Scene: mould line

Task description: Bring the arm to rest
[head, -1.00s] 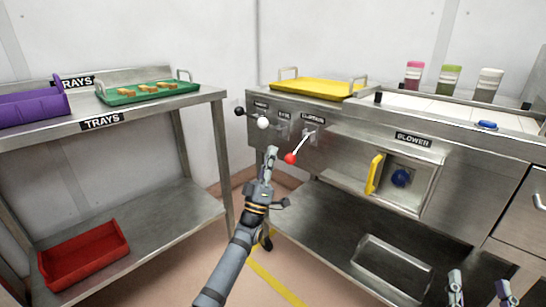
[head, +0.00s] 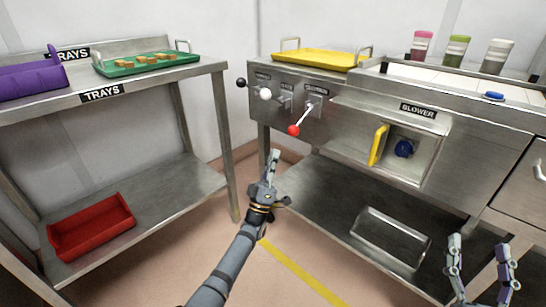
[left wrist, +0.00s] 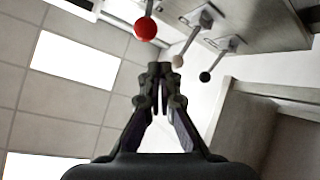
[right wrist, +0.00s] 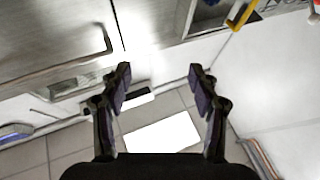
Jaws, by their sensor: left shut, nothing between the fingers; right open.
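My left gripper (head: 272,166) is shut and empty in the head view, pointing up in front of the steel machine, below and left of the red lever knob (head: 294,130). It touches nothing that I can see. In the left wrist view its fingertips (left wrist: 160,72) meet, with the red knob (left wrist: 146,28) beyond them, apart from the fingers. My right gripper (head: 480,245) is open and empty at the lower right of the head view, in front of the machine's lower shelf. Its spread fingers (right wrist: 160,85) show in the right wrist view with nothing between them.
The machine front has levers with white (head: 265,93) and black (head: 241,82) knobs and a blower compartment with a yellow handle (head: 378,145). A yellow tray (head: 320,60) lies on top. A steel rack with a green tray (head: 110,68) and red tray (head: 90,228) stands left. Floor between is clear.

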